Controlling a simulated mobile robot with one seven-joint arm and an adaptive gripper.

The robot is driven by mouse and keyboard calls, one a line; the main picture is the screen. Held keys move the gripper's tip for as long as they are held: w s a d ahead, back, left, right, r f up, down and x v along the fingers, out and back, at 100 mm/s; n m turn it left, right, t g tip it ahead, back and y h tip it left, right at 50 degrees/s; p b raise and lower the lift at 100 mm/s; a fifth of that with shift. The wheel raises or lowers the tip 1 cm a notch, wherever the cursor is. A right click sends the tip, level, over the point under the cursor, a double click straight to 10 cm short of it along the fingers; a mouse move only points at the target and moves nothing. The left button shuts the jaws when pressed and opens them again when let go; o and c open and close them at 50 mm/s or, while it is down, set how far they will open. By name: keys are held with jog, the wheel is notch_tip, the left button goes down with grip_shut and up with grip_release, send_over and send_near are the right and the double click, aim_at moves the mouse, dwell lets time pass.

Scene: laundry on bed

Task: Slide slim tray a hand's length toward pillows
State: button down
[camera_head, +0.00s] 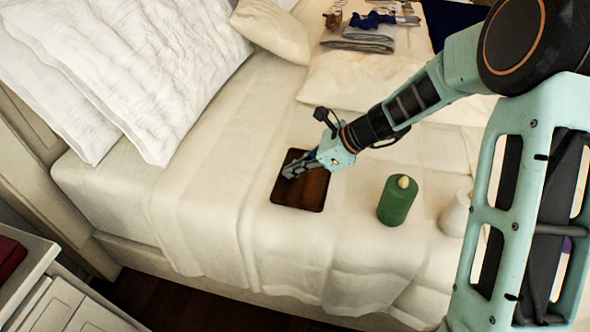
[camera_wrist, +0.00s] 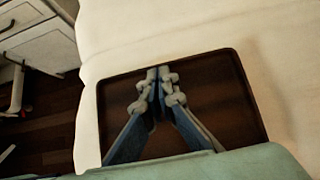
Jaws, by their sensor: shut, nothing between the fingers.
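The slim tray (camera_head: 312,192) is a flat, dark brown, rounded square lying on the bed near its front edge. In the wrist view the tray (camera_wrist: 225,95) fills the middle, with its rim in sight on three sides. My gripper (camera_head: 287,173) is shut and empty, with its fingertips over the tray's left part in the head view. In the wrist view the closed fingertips (camera_wrist: 158,73) are over the tray near its far rim. I cannot tell whether they touch it. The white pillows (camera_head: 135,60) lie at the left of the bed, apart from the tray.
A green candle (camera_head: 397,202) and a white object (camera_head: 456,213) stand right of the tray. A small cream pillow (camera_head: 272,30) and folded laundry (camera_head: 365,38) lie behind. The sheet between tray and pillows is clear. A nightstand (camera_head: 25,265) stands at lower left.

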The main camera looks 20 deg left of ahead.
jog(key=a+p, duration=0.2)
jog(key=a, duration=0.4)
jog(key=a+p, duration=0.2)
jog(key=a, duration=0.4)
jog(key=s+a+p, duration=0.1)
jog(key=a+p, duration=0.1)
jog(key=a, duration=0.5)
